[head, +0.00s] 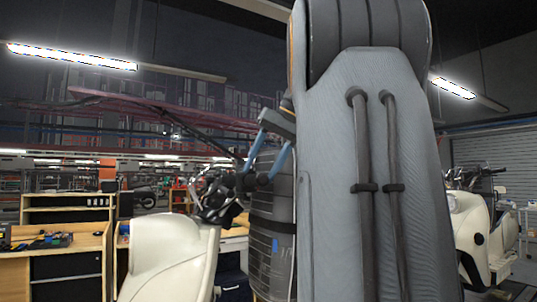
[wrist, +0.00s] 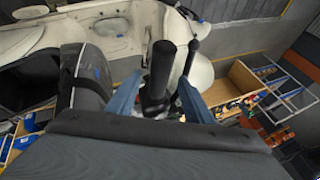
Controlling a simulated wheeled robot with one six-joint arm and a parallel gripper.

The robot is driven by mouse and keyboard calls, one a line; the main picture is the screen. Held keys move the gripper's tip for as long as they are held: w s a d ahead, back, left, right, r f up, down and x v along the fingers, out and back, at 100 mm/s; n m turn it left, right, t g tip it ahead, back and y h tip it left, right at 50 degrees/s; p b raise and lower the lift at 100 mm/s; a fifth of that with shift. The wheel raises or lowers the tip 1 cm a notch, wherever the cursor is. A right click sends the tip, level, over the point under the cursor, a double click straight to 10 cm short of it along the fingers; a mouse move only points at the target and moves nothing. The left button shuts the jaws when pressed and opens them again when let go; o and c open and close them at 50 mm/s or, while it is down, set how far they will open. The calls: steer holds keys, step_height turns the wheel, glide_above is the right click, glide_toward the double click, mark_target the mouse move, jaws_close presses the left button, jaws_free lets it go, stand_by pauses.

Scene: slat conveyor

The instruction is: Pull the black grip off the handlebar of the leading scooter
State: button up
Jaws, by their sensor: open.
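The cream-white scooter (head: 170,255) stands left of my arm in the head view, its dark handlebar area (head: 215,195) at the top. In the wrist view its pale body (wrist: 110,28) fills the upper left. The black grip (wrist: 160,72) stands up between the two blue fingers of my gripper (wrist: 160,82). The fingers are apart, one on each side, with a visible gap to the grip. In the head view my gripper (head: 260,172) points down at the handlebar end, and my arm hides part of that area.
A second cream scooter (head: 475,235) stands at the right. A wooden workbench (head: 60,245) with small parts is at the left. A slim dark rod with a round tip (wrist: 192,55) rises just right of the grip in the wrist view.

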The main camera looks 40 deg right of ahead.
mark_target(264, 178)
steer(key=shift+x, duration=1)
steer(key=c, duration=1.1)
steer(key=shift+s, duration=0.15)
steer(key=shift+s, duration=0.2)
steer(key=shift+s+a+r, duration=0.1)
steer(key=shift+s+a, duration=0.15)
steer(key=shift+s, duration=0.35)
steer(key=shift+s+a, duration=0.25)
steer(key=shift+s, duration=0.35)
stand_by(0.7)
steer(key=shift+s+a, duration=0.25)
steer(key=shift+s, duration=0.4)
steer(key=shift+s+a, duration=0.25)
steer(key=shift+s, duration=0.4)
steer(key=shift+s+r, duration=0.1)
